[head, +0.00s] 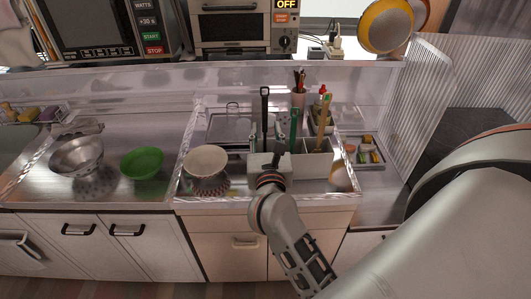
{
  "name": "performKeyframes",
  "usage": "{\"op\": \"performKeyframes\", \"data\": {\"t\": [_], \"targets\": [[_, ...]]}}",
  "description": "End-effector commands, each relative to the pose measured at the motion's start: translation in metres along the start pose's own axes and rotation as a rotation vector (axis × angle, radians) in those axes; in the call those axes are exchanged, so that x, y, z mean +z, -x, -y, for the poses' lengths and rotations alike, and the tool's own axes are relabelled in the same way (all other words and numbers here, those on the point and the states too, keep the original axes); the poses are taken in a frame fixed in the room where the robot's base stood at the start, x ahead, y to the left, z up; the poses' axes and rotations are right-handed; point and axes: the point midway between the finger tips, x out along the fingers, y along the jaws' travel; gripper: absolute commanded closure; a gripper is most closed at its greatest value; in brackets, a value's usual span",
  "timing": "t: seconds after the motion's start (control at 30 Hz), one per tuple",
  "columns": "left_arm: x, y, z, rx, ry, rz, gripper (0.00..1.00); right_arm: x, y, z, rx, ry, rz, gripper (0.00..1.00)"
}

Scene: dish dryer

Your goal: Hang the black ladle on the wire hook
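The black ladle (265,108) stands upright, with its long handle and looped top showing above the utensil holder (318,165). Its lower end is hidden. A thin wire loop (232,105), which may be the wire hook, shows at the back left of the ladle; its exact shape is too small to tell. My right gripper (270,160) is at the front of the holder, just below the visible ladle handle. My own wrist hides its fingers, so I cannot tell whether they touch the ladle. My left gripper is out of view.
A cream bowl (206,160) stands left of the holder. A green bowl (142,163) and a metal colander (77,154) are farther left. Other upright utensils, including a green one (294,125), crowd the ladle's right. A microwave and a toaster oven (231,24) stand behind.

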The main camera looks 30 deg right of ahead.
Motion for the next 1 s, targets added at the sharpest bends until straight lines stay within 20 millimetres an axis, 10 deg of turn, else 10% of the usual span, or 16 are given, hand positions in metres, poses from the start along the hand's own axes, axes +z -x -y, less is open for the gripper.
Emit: {"op": "performKeyframes", "data": {"t": [0.9,1.0], "targets": [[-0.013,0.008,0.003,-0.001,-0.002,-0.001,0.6,-0.003,-0.076,0.0,0.001,-0.01,-0.004,0.68],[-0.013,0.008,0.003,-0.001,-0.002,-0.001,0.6,-0.002,-0.076,0.0,0.001,-0.01,-0.004,0.89]]}}
